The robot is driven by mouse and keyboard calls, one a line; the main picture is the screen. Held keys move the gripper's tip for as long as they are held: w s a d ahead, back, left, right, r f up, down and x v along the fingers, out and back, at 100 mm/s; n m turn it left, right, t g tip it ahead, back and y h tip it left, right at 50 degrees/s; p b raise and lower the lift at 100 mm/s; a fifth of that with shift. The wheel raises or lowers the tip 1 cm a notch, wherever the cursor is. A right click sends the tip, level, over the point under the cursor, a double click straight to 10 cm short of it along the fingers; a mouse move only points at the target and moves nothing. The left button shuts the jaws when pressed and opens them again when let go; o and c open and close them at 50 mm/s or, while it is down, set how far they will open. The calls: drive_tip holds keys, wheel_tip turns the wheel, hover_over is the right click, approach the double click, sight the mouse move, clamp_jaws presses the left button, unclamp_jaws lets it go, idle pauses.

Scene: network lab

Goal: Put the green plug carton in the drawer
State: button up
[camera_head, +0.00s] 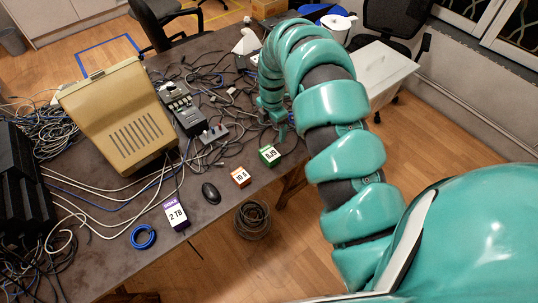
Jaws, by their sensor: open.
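The green plug carton (269,156) is a small green box with a white label, standing near the front edge of the dark table (240,185). My gripper (273,124) is at the end of my teal arm, pointing down over the table just behind the carton. It is open, with its fingers apart from the carton; some cables lie around the fingertips. No drawer can be clearly made out. A white box-like unit (383,72) stands beyond the table at the right, partly behind my arm; I cannot tell whether it is the drawer.
An orange carton (241,177), a black mouse (211,193) and a purple-and-white carton (176,215) line the front edge. A beige case (120,115), a grey device (180,105) and tangled cables crowd the table. A cable coil (252,219) lies on the floor.

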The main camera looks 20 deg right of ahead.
drive_tip(key=b, duration=0.5)
hover_over(269, 152)
drive_tip(key=shift+f, duration=2.55)
drive_tip(key=shift+s+d+f, duration=0.15)
drive_tip(key=shift+s+f, duration=0.05)
drive_tip(key=shift+f, duration=0.35)
drive_tip(key=shift+s+d+f, duration=0.1)
drive_tip(key=shift+s+f, duration=0.05)
drive_tip(key=shift+f, duration=0.35)
drive_tip(key=shift+f+p, duration=1.15)
drive_tip(key=shift+f, duration=1.3)
drive_tip(key=shift+w+a+f+p, duration=0.1)
drive_tip(key=shift+f+p, duration=0.45)
drive_tip(key=shift+f, duration=0.15)
drive_tip(key=shift+w+a+f+p, duration=0.1)
drive_tip(key=shift+f+p, duration=0.4)
drive_tip(key=shift+f, duration=1.35)
drive_tip(key=c, duration=1.2)
